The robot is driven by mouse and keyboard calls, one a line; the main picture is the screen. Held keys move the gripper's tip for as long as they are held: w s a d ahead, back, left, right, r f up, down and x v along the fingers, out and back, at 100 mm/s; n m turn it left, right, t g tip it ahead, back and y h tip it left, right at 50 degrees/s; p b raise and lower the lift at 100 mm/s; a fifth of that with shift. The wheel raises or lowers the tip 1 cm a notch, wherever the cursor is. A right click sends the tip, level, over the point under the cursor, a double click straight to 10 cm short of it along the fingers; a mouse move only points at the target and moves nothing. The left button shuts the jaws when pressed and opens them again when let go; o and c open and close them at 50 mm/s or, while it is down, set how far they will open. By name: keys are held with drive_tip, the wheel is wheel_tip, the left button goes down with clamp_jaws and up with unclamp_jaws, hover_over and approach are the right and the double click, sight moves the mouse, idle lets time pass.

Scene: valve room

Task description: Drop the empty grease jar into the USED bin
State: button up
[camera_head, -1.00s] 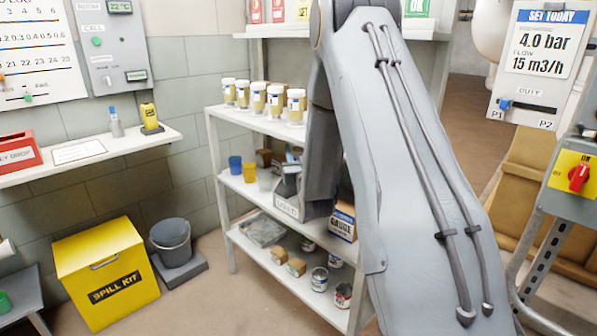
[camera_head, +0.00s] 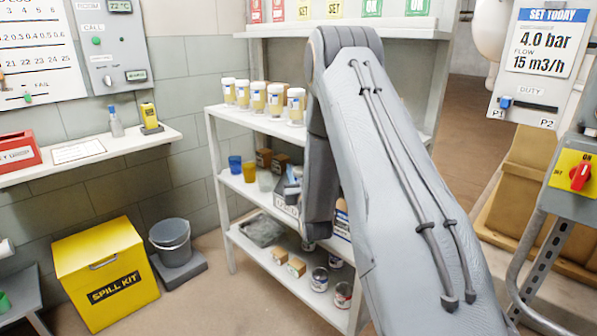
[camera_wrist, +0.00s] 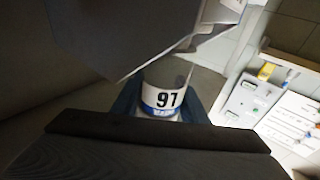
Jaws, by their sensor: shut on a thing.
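A jar (camera_wrist: 166,92) with a white label marked 97 and a blue band shows in the wrist view. My gripper (camera_wrist: 160,108) is shut on it, with a blue finger on either side. The jar's contents do not show. In the head view my arm hides most of the gripper and the jar. A grey bin with a pale label (camera_head: 286,206) is on the middle shelf of the white rack, partly behind my arm. Its label is too small and covered to read clearly now.
The white rack (camera_head: 222,182) has several labelled jars (camera_head: 275,100) on its top shelf. Blue and yellow cups (camera_head: 249,171) and small boxes stand left of the bin. A yellow spill kit box (camera_head: 108,270) and a grey bucket (camera_head: 171,240) are on the left.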

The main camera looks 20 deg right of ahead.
drive_tip(key=shift+f, duration=0.55)
drive_tip(key=o, duration=1.3)
